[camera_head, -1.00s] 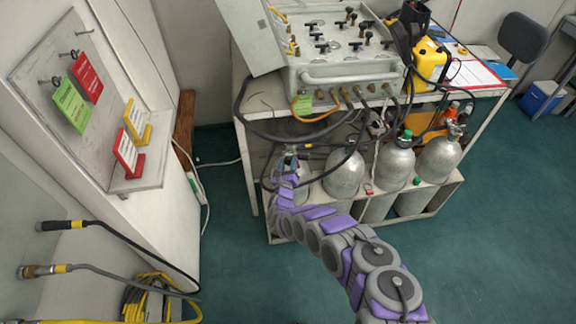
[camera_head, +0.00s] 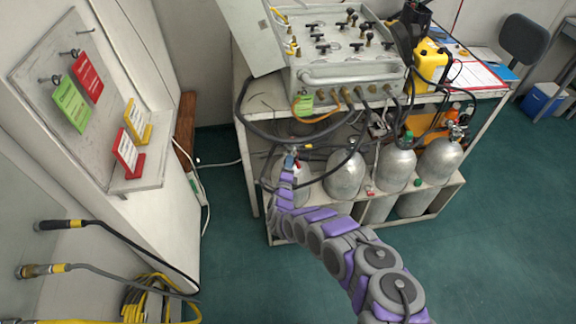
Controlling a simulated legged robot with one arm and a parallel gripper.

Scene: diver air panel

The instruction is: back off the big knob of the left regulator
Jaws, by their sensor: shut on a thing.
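My arm reaches down between the bench and the lower rack. My gripper (camera_head: 291,158) is at the top of the leftmost grey cylinder (camera_head: 298,188), where the left regulator is. It is shut on the regulator's big knob, which is small in view and mostly hidden by the jaws. The arm covers part of this cylinder. The regulator's body and gauges cannot be made out clearly.
More grey cylinders (camera_head: 395,170) stand to the right in a white rack (camera_head: 450,193). Dark hoses (camera_head: 262,133) loop from the air panel (camera_head: 350,72) close around my gripper. The bench top (camera_head: 468,92) is above. Green floor (camera_head: 232,215) is clear to the left.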

